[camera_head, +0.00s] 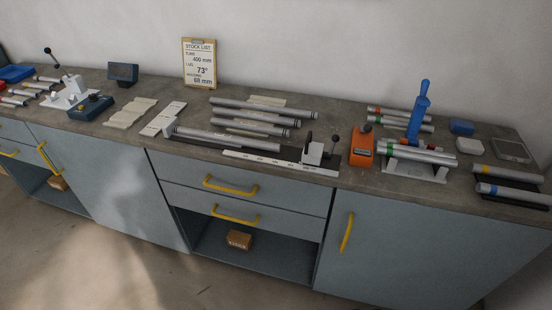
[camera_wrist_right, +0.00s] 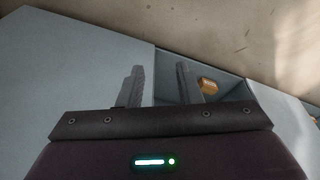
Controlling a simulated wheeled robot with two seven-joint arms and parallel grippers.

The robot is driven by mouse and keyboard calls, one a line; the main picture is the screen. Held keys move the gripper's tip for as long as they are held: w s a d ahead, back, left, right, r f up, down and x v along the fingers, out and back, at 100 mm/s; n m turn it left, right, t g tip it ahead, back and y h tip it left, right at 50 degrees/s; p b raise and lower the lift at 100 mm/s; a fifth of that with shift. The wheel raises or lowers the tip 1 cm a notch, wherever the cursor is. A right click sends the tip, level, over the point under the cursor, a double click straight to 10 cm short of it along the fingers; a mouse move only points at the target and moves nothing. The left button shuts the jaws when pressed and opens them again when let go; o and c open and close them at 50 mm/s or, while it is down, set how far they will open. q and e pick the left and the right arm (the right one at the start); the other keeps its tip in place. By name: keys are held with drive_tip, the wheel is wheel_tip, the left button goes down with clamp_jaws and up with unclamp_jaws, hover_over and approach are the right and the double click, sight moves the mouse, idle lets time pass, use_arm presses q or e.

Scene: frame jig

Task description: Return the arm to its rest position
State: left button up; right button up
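My right gripper (camera_wrist_right: 160,85) shows in the right wrist view with its two dark fingers apart and nothing between them. It hangs in front of the grey cabinet, with the open cubby partly behind the fingers. Neither arm and neither gripper shows in the head view, so my left gripper is out of sight.
The worktop (camera_head: 335,193) carries several metal tubes, a tube jig (camera_head: 250,146), an orange device (camera_head: 361,147), a blue-handled tool (camera_head: 419,112) and a stock list clipboard (camera_head: 199,63). Yellow handles (camera_head: 347,232) stick out from the cabinet front. The floor (camera_head: 60,255) before it is clear.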

drive_tip(key=s+d+f, duration=0.1)
drive_tip(key=s+f, duration=0.3)
drive_tip(key=f, duration=0.4)
drive_tip(key=s+f, duration=0.4)
drive_tip(key=f, duration=0.3)
drive_tip(key=s+d+f+g, duration=0.1)
drive_tip(key=s+d+f, duration=0.2)
drive_tip(key=s+f, duration=0.8)
drive_tip(key=s, duration=0.3)
drive_tip(key=shift+s+g, duration=0.2)
drive_tip(key=shift+g, duration=0.1)
